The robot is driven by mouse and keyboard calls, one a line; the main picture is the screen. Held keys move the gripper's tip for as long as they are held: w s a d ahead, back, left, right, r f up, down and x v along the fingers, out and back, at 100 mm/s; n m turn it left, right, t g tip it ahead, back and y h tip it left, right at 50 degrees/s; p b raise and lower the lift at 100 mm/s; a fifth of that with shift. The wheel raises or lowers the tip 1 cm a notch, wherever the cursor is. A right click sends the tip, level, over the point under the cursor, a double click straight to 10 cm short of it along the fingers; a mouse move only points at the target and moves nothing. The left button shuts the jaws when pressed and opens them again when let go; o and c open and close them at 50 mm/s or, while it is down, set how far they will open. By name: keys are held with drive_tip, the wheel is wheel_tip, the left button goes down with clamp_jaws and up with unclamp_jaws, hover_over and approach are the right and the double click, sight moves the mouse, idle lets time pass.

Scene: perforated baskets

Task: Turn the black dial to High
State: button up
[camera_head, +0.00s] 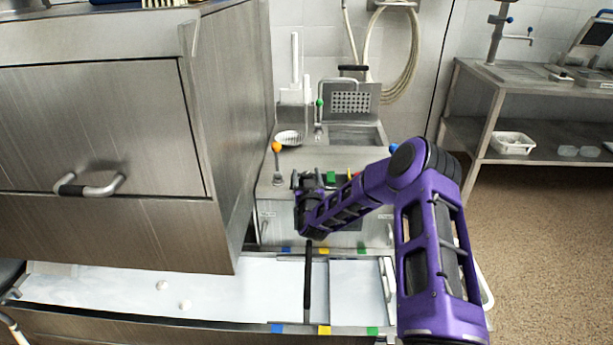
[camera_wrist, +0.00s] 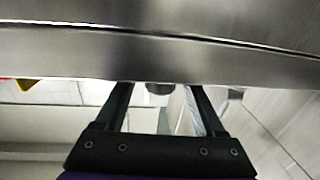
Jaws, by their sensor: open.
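A small dark rounded knob (camera_wrist: 160,88), likely the black dial, shows in the wrist view at the lower edge of a steel panel. Most of it is hidden by the panel edge, and its setting and any High mark cannot be read. My gripper (camera_wrist: 159,94) is open, with one finger on each side of the knob in the picture. I cannot tell whether the fingers touch it. In the head view my gripper (camera_head: 308,183) is over the front of the steel counter unit (camera_head: 273,204), and I cannot make out the dial there.
A large steel cabinet (camera_head: 100,130) with a handle stands close on the left. Levers with orange (camera_head: 276,147) and green (camera_head: 319,102) knobs rise from the counter. A low white-topped chest (camera_head: 220,290) lies in front. A steel shelf table (camera_head: 540,110) stands right.

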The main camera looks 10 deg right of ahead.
clamp_jaws()
idle(0.3)
drive_tip(key=shift+h, duration=0.3)
drive_tip(key=m+h+b, duration=0.1)
drive_tip(key=m+h, duration=0.1)
drive_tip(key=h, duration=0.1)
drive_tip(key=shift+a+m+g, duration=0.15)
drive_tip(key=shift+m+g, duration=0.15)
drive_tip(key=shift+g, duration=0.1)
drive_tip(key=shift+m+g+h, duration=0.6)
drive_tip(key=shift+m+h, duration=0.4)
drive_tip(key=shift+h, duration=0.7)
drive_tip(key=shift+r, duration=0.1)
